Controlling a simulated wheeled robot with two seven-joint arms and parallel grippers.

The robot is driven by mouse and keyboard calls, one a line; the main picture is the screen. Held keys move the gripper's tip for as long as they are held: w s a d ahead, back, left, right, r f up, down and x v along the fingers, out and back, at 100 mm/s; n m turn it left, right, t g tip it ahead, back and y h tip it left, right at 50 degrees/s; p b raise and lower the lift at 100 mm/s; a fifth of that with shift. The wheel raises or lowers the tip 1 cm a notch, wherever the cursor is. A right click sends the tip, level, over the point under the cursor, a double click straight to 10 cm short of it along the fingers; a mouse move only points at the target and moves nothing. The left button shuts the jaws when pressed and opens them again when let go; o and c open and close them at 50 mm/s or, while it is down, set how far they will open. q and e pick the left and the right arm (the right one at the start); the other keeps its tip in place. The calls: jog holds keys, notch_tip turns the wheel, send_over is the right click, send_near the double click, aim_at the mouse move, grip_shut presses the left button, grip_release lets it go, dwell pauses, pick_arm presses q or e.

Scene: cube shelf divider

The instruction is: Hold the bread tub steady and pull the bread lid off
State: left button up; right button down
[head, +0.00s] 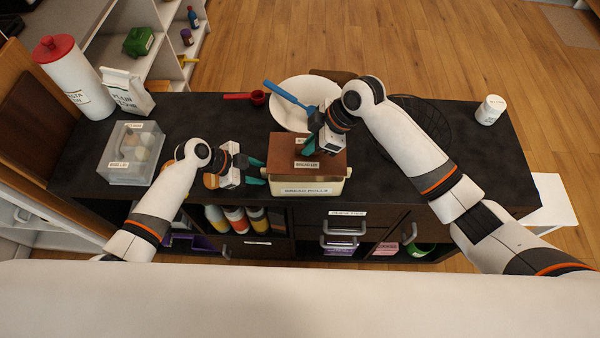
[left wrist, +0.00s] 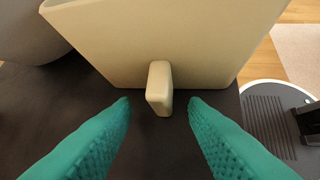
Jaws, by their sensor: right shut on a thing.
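The cream bread tub (head: 336,187) stands near the counter's front edge, its label facing me. The brown bread lid (head: 335,160) covers its top in the head view; I cannot tell whether it is seated or slightly raised. My right gripper (head: 306,150) is shut on the lid from above, its grip partly hidden. My left gripper (head: 258,171) is open at the tub's left side. In the left wrist view, the tub wall (left wrist: 205,45) has a small upright handle (left wrist: 159,88). The left fingers (left wrist: 160,103) are open just short of it, one on either side, not touching it.
A white bowl (head: 283,113) with a blue utensil (head: 290,95) stands behind the tub. A red scoop (head: 246,98) lies further left. A clear box (head: 133,152) is at left, a dark wire basket (head: 436,125) at right behind my arm. A white canister (head: 490,110) stands far right.

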pick_arm(q)
jog(key=shift+a+r, duration=0.1)
jog(key=v, duration=1.1)
jog(key=shift+a+r, duration=0.25)
jog(key=shift+s, duration=0.1)
